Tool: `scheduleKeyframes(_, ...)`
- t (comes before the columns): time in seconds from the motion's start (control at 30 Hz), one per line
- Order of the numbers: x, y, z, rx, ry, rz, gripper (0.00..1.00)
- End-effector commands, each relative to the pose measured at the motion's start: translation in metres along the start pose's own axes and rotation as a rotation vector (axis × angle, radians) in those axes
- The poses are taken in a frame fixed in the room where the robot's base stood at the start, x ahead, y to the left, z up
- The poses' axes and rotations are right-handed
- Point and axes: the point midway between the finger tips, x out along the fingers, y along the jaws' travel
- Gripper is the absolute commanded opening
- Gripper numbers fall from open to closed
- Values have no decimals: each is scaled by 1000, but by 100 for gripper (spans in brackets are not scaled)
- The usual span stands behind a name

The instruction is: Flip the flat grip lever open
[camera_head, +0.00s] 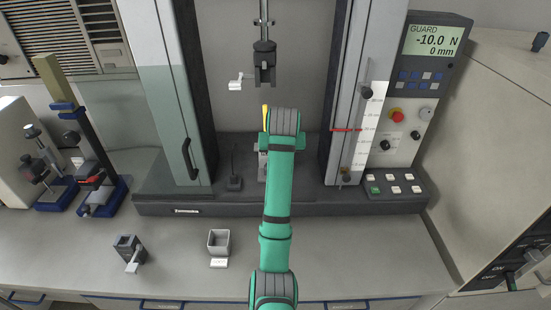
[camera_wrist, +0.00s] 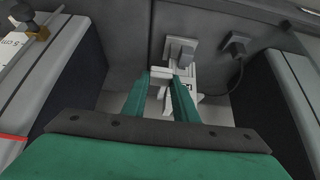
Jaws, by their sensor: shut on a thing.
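The lower flat grip (camera_wrist: 182,52) is a grey block low in the testing machine, near the top middle of the wrist view. A pale lever piece (camera_wrist: 160,78) sits beside it, between the green fingertips. My gripper (camera_wrist: 161,86) is shut on this lever piece; the fingers hide part of it. In the head view my green arm covers the gripper and most of the lower grip; only a grey edge of the grip (camera_head: 262,165) shows left of the arm. The lever's exact angle is hard to tell.
The dark upper grip (camera_head: 264,62) hangs above, with a white lever (camera_head: 236,83) at its left. A small dark block (camera_head: 235,183) with a cable stands left of the lower grip. Machine columns flank both sides. A grey cup (camera_head: 219,242) and dark clamp (camera_head: 127,245) stand on the bench.

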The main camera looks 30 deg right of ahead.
Motion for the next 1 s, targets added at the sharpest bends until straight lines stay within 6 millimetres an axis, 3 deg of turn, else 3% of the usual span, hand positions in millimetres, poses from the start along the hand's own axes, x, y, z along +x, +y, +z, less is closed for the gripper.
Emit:
scheduleKeyframes(0.43, 1, 5, -1, 6, -7, 3, 0)
scheduleKeyframes(0.47, 1, 5, -1, 6, -7, 3, 31)
scheduleKeyframes(0.5, 1, 6, -1, 6, -7, 3, 34)
scheduleKeyframes(0.83, -1, 3, -2, 4, -6, 2, 34)
scheduleKeyframes(1.0, -17, -1, -6, 2, -4, 1, 34)
